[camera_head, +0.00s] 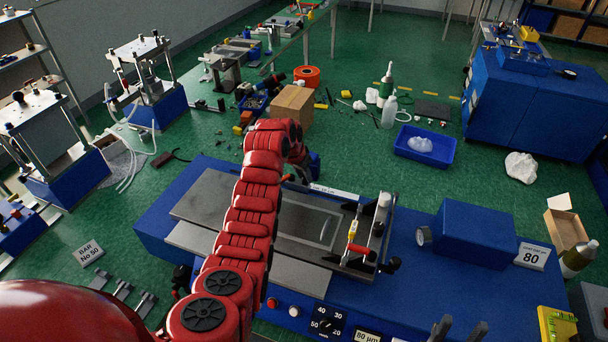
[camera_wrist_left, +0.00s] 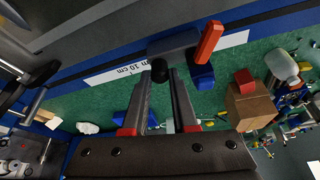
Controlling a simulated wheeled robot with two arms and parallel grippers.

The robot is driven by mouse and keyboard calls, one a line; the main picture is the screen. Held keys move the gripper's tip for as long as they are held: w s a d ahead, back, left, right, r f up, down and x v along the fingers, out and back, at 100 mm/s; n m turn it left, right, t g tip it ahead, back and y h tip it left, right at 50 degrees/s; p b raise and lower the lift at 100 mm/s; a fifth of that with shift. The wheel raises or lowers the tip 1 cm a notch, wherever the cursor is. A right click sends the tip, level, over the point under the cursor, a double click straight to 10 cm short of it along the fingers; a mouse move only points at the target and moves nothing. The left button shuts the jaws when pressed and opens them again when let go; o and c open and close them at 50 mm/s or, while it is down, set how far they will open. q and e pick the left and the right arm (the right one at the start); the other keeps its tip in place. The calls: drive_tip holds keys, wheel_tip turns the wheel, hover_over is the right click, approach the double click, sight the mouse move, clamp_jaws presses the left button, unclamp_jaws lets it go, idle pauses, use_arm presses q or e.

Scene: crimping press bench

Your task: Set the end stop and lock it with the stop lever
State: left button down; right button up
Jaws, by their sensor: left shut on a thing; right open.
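The end stop (camera_wrist_left: 176,44) is a dark grey block on the white scale strip marked "10 cm" (camera_wrist_left: 118,74) along the blue press edge. Its black knob (camera_wrist_left: 160,70) lies between the fingertips of my left gripper (camera_wrist_left: 162,76), which is shut on it. The red stop lever (camera_wrist_left: 209,41) sticks up at an angle from a blue piece beside the block, clear of the fingers. In the head view my red left arm hides most of the stop; the strip (camera_head: 335,191) shows. My right gripper (camera_head: 459,325) is open and empty at the bottom edge.
The press bed (camera_head: 205,195) is flat grey metal, with a red-and-yellow handle (camera_head: 353,238) at its right. A gauge (camera_head: 424,236) and a blue box (camera_head: 484,234) stand farther right. A cardboard box (camera_head: 292,105) and a blue tray (camera_head: 426,145) lie on the floor beyond.

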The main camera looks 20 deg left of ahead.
use_arm(q)
drive_tip(key=shift+d, duration=0.1)
idle(0.7)
drive_tip(key=shift+d+f+b, duration=0.15)
drive_tip(key=shift+d+b, duration=0.2)
drive_tip(key=shift+d, duration=0.05)
drive_tip(key=d+b, duration=0.1)
drive_tip(key=d, duration=0.3)
drive_tip(key=shift+s, duration=0.1)
drive_tip(key=shift+d, duration=0.1)
drive_tip(key=c, duration=0.7)
unclamp_jaws()
